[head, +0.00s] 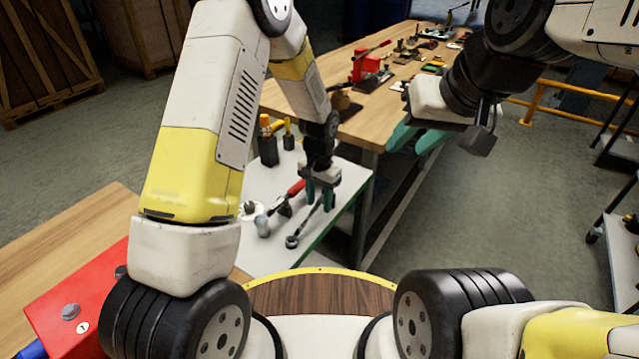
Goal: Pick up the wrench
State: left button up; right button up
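The wrench (304,227) is a dark metal tool with a round ring end, lying on the white-topped table (268,190). Its ring end points toward me and its far end runs up to my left gripper (319,204). That gripper points down, with its two teal fingers apart on either side of the wrench's far part. I see a gap between the fingers; whether they touch the wrench is too small to tell. My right gripper (418,142) is up in the air at the right, its teal fingers apart and empty.
A red-handled tool (295,188), a small light-coloured jar (262,225) and dark bottles (268,148) stand close left of the wrench. A wooden workbench (380,120) with many tools is behind. A red box (75,305) sits at the lower left. Open floor lies to the right.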

pick_arm(q)
jog(key=shift+f, duration=0.75)
grip_shut()
dwell(0.9)
